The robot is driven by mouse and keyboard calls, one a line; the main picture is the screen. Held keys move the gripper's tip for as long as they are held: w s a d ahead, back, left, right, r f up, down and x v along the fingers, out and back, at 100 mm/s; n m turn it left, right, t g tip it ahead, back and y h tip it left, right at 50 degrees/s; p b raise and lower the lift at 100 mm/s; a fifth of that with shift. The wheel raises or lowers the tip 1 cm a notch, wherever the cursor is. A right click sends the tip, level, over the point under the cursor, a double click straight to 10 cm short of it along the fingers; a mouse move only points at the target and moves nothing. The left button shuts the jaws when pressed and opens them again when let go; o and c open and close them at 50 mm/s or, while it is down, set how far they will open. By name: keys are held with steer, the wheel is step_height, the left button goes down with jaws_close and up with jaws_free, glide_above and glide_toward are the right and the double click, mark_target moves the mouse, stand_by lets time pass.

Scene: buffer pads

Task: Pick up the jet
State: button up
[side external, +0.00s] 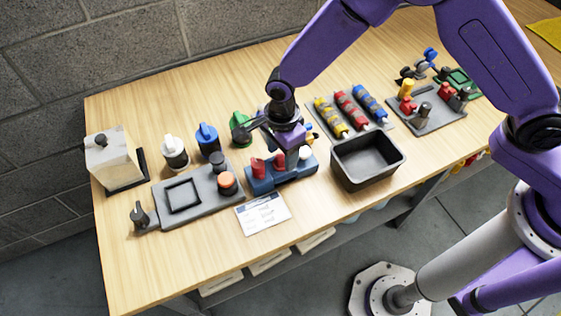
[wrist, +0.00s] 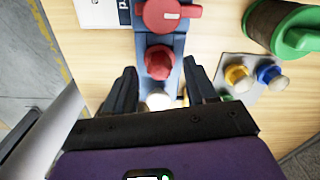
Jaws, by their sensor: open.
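I cannot tell which thing is the jet; nothing in view clearly looks like one. My gripper (side external: 289,152) is over the blue block (side external: 268,184) in the middle of the bench, pointing down. In the wrist view my gripper (wrist: 160,75) is open. Its two dark fingers stand either side of the blue block's line of knobs. A red knob (wrist: 158,62) shows between the fingertips, and a white rounded piece (wrist: 158,101) lies nearer the palm, partly hidden. A larger red knob (wrist: 168,14) is farther out. I cannot tell whether the fingers touch anything.
A black bin (side external: 367,163) stands right of the block, and a grey tray (side external: 205,197) is to its left. Green (side external: 241,128), blue (side external: 207,138) and white (side external: 174,152) capped pieces stand behind. A printed card (side external: 263,214) lies in front.

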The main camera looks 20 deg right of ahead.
steer(key=shift+f, duration=0.25)
jaws_close()
steer(key=shift+r, duration=0.1)
